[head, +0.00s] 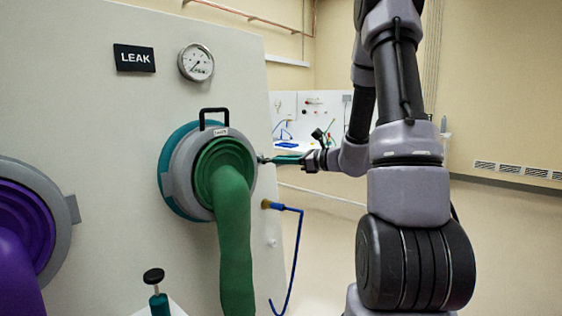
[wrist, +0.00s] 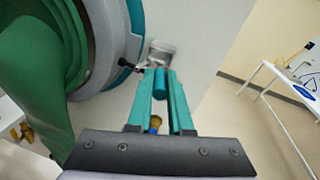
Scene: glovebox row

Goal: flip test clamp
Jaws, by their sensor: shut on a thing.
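The test clamp (wrist: 160,53) is a small grey metal bracket on the pale panel, just right of the green glove port, with a black-tipped rod pointing at the port ring. A teal cylindrical handle (wrist: 160,82) sticks out from it towards me. My gripper (wrist: 160,76) has two teal fingers, one on each side of this handle, and is shut on it. In the head view my gripper (head: 277,160) reaches in from the right at the port's right edge. There the clamp (head: 261,159) is tiny and its details are unclear.
The green glove (head: 233,240) hangs from its port, which has a black handle (head: 214,117) on top. A brass fitting (head: 267,204) with a blue hose (head: 296,250) sits below the clamp. A purple glove port (head: 22,226) is at left. A gauge (head: 196,62) and LEAK sign (head: 134,58) are above.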

